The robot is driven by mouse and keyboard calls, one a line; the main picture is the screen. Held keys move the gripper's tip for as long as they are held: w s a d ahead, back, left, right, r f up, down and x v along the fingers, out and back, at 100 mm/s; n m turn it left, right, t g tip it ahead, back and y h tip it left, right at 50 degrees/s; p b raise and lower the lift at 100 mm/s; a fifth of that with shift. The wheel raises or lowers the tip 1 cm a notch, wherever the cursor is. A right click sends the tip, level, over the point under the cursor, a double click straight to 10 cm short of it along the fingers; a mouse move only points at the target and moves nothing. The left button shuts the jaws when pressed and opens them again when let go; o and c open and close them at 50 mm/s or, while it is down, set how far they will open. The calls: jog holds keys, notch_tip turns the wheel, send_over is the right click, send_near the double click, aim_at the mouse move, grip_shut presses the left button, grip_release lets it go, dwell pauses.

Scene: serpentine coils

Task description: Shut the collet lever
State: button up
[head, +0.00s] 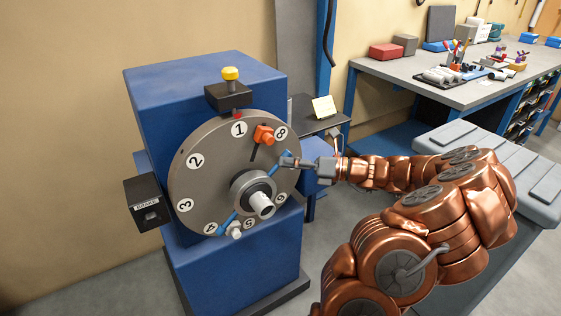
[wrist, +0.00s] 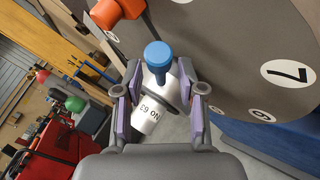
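The blue lever (wrist: 158,60), with a round knob end, stands out of a white flanged cylinder (wrist: 146,116) marked "NO 63" in the wrist view. My gripper (wrist: 158,85) has one finger on each side of them, with a gap beside the blue knob. Whether a pad touches the white cylinder is unclear. In the head view my gripper (head: 287,161) is at the right side of the grey numbered disc (head: 212,160), beside a slanting blue bar (head: 262,182). My gripper hides part of the disc there.
An orange knob (head: 263,134) on the disc is close to my gripper and also shows in the wrist view (wrist: 118,10). A metal hub (head: 259,197) projects from the disc. The blue machine housing (head: 180,85) carries a yellow knob (head: 231,73). A workbench (head: 450,92) stands behind.

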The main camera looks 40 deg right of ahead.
jog(key=shift+x, duration=1.2)
jog(key=shift+c, duration=0.2)
grip_shut()
